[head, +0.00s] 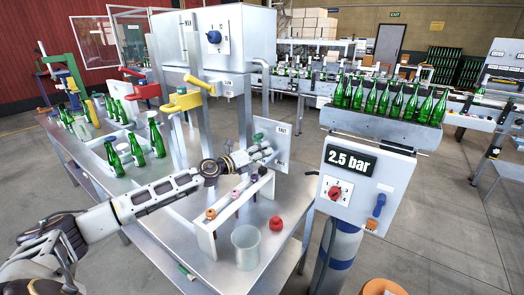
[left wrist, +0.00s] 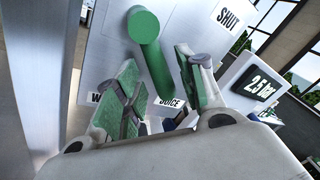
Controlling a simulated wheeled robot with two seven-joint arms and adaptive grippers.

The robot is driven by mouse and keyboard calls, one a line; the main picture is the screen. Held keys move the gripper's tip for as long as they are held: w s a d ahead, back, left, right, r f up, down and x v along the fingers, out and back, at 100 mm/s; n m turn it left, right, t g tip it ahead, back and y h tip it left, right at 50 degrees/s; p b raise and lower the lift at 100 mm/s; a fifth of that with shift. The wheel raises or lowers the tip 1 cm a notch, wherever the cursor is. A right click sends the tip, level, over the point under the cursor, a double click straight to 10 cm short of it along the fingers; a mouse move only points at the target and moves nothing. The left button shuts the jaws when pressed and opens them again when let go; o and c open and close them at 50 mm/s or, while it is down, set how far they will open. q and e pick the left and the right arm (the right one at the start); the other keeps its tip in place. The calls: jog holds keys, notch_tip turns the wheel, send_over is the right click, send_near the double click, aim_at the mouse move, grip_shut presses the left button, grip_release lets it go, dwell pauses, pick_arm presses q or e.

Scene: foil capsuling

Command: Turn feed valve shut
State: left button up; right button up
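In the left wrist view the panel (left wrist: 195,28) carries SHUT at upper right and JUICE lower down, plus a partly covered label starting with W. The valve's green handle (left wrist: 152,55) slants down toward the JUICE label; it also shows small in the head view (head: 257,138). My left gripper (head: 265,153) is at the panel. Its fingers (left wrist: 160,68) are apart, one on each side of the handle, with no clear contact. My right gripper is not in view.
Below my left arm, a white rack (head: 207,240) holds small coloured pieces. A clear beaker (head: 246,248) and a red knob-like object (head: 276,225) stand on the steel table. At right is a 2.5 bar gauge box (head: 365,185). Green bottles (head: 122,150) stand at left.

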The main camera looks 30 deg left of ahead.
pick_arm(q)
jog(key=shift+w, duration=0.1)
dwell(0.3)
grip_shut()
